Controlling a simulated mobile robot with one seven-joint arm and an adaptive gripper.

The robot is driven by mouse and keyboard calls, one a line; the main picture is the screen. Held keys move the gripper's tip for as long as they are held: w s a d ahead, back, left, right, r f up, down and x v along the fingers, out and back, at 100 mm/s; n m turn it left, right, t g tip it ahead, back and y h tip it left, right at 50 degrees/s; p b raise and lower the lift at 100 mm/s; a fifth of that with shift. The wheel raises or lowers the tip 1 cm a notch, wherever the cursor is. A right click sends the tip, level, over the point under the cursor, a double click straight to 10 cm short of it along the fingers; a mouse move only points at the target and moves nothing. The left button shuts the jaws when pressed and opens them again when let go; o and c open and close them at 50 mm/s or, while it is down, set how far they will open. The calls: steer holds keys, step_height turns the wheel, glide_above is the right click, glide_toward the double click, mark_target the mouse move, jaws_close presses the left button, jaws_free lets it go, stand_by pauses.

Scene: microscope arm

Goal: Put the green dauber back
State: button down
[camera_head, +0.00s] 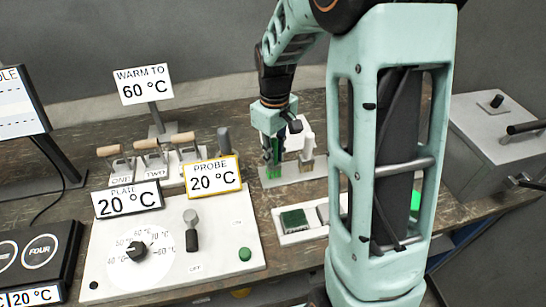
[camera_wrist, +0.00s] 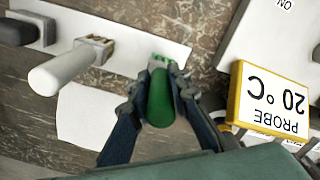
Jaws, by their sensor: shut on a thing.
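My gripper (camera_head: 275,138) is shut on the green dauber (camera_wrist: 160,98), with one dark finger on each side of it in the wrist view. The dauber also shows in the head view (camera_head: 269,150), partly hidden by the fingers. It is over one end of a pale rack (camera_wrist: 185,55). Small green pieces (camera_wrist: 163,59) show at the rack just beyond the dauber's end. I cannot tell whether the dauber touches the rack. The rack also shows in the head view (camera_head: 291,175), below my gripper.
A white-handled tool (camera_wrist: 72,62) stands on the rack beside the dauber. The yellow-framed PROBE display (camera_head: 213,178) is close on the other side. A tray with a green pad (camera_head: 293,218) lies in front. A control panel (camera_head: 150,270) fills the front left.

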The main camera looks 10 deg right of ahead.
steer(key=shift+f, duration=0.15)
steer(key=c, duration=1.8)
jaws_free()
step_height(320, 180, up, 12)
steer(key=shift+r, duration=0.25)
